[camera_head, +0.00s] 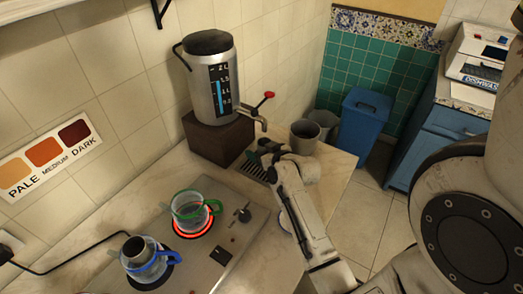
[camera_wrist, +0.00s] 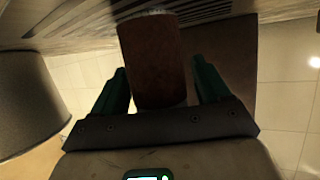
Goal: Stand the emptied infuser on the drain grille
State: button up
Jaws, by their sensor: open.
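My gripper (camera_head: 264,150) is low over the drain grille (camera_head: 253,172), beside the samovar's tap. In the wrist view its two dark green fingers (camera_wrist: 160,80) are apart. A dark reddish-brown cylinder, apparently the infuser (camera_wrist: 155,62), is between them, with narrow gaps at its sides. Its far end meets the slotted grille (camera_wrist: 80,38) at the top of that view; the exact contact is too dark to tell. I cannot make out the infuser in the head view, where my gripper and wrist cover that spot.
A grey canister (camera_head: 304,136) stands right of my gripper and looms at left in the wrist view (camera_wrist: 28,100). The steel samovar (camera_head: 210,80) with a red-handled tap (camera_head: 262,98) stands behind. Two glass pots, green-banded (camera_head: 190,207) and blue-banded (camera_head: 146,262), sit on the hob.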

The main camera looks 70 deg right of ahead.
jog(key=shift+r, duration=0.1)
jog(key=b+v, duration=0.1)
jog(key=v, duration=1.1)
